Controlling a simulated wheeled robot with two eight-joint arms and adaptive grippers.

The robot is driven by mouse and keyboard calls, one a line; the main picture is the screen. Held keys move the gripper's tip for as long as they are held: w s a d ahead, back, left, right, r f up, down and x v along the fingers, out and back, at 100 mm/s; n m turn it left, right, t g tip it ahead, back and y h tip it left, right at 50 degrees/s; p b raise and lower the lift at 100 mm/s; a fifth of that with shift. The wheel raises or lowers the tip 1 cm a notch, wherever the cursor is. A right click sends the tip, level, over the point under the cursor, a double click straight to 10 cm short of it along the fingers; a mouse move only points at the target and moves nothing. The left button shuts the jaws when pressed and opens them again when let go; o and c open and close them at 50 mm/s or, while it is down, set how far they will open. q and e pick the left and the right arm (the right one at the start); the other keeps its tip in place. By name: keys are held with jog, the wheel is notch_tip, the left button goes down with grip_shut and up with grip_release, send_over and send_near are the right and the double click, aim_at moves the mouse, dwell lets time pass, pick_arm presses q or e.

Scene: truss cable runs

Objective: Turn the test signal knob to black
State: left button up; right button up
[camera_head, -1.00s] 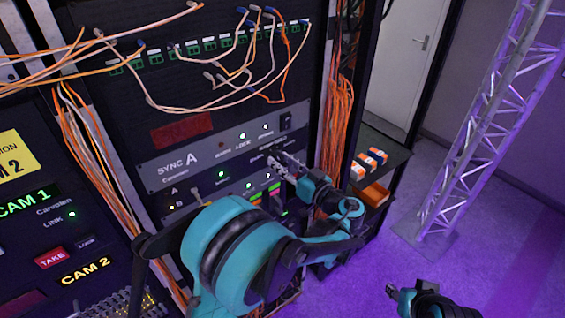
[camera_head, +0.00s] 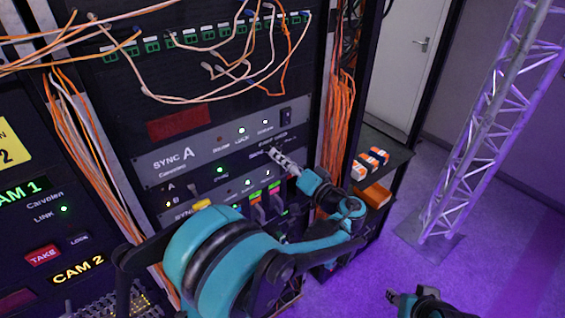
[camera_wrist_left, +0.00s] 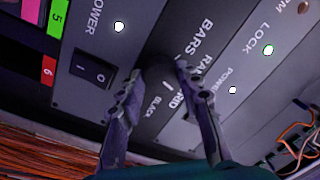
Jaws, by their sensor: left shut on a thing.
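In the left wrist view the dark test signal knob (camera_wrist_left: 157,76) sits between the fingers of my left gripper (camera_wrist_left: 153,88), which is shut on it. The labels BARS, RAMP, GRID and BLACK are printed around the knob. A short white mark shows on the knob's face near GRID and BLACK; its exact setting is hard to tell. In the head view my left gripper (camera_head: 274,154) is at the right part of the rack panel, and its fingers hide the knob. My right gripper (camera_head: 398,299) is low at the right, away from the rack, too small to read.
A power rocker switch (camera_wrist_left: 93,74) is beside the knob. Patch cables (camera_head: 215,75) hang above the SYNC A unit (camera_head: 175,160), and an orange cable bundle (camera_head: 338,125) runs down its right. A shelf with orange-white items (camera_head: 370,160) stands right of the rack.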

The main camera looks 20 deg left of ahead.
pick_arm(q)
jog(key=m+b, duration=0.2)
jog(key=m, duration=0.9)
jog(key=shift+t, duration=0.4)
jog(key=o, duration=1.2)
jog(key=shift+c, duration=0.2)
jog(key=r+v, duration=0.1)
jog(key=v, duration=1.1)
jog(key=shift+f, duration=0.4)
